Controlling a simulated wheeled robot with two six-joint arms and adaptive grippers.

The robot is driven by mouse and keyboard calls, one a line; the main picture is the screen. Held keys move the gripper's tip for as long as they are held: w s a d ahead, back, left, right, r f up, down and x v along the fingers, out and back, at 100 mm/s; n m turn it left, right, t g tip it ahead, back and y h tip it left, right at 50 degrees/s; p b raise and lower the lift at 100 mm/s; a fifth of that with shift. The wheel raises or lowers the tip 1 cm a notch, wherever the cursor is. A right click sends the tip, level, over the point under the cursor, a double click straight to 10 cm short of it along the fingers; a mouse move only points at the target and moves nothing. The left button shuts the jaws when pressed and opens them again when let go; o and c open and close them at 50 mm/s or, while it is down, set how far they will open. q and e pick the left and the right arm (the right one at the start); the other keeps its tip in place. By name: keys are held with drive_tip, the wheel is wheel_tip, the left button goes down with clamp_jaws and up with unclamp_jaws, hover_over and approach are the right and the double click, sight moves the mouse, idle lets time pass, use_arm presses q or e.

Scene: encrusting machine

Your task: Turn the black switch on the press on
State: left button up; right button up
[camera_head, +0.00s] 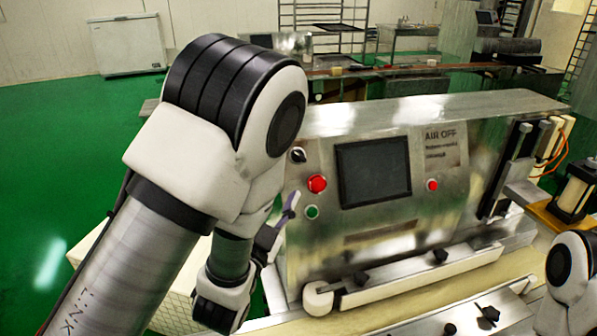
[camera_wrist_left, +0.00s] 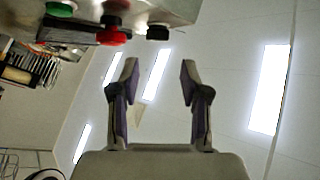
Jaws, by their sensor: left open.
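The press (camera_head: 377,190) has a metal front panel. The black switch (camera_head: 298,155) sits at the panel's upper left, above a red button (camera_head: 317,184) and a green button (camera_head: 312,212). In the left wrist view the black switch (camera_wrist_left: 158,32) shows at the top, beyond the fingertips and between their lines. My left gripper (camera_head: 288,208) is beside the panel's left edge, below the switch, partly hidden by my arm. In the left wrist view my left gripper (camera_wrist_left: 159,70) is open, with nothing between its fingers. I cannot see my right gripper; only part of my right arm shows.
A dark screen (camera_head: 373,171) and a second red button (camera_head: 433,185) are on the panel. A pale conveyor belt (camera_head: 480,288) and a rail with black knobs (camera_head: 400,281) run along the press's front. Open green floor (camera_head: 60,190) lies to the left.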

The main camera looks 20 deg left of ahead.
sight(298, 158)
use_arm(q)
drive_tip(key=p+x, duration=0.4)
drive_tip(key=x, duration=0.3)
drive_tip(key=shift+w, duration=0.5)
drive_tip(key=shift+w+f, duration=0.15)
drive_tip(key=shift+w, duration=0.05)
drive_tip(key=shift+c, duration=0.7)
clamp_jaws()
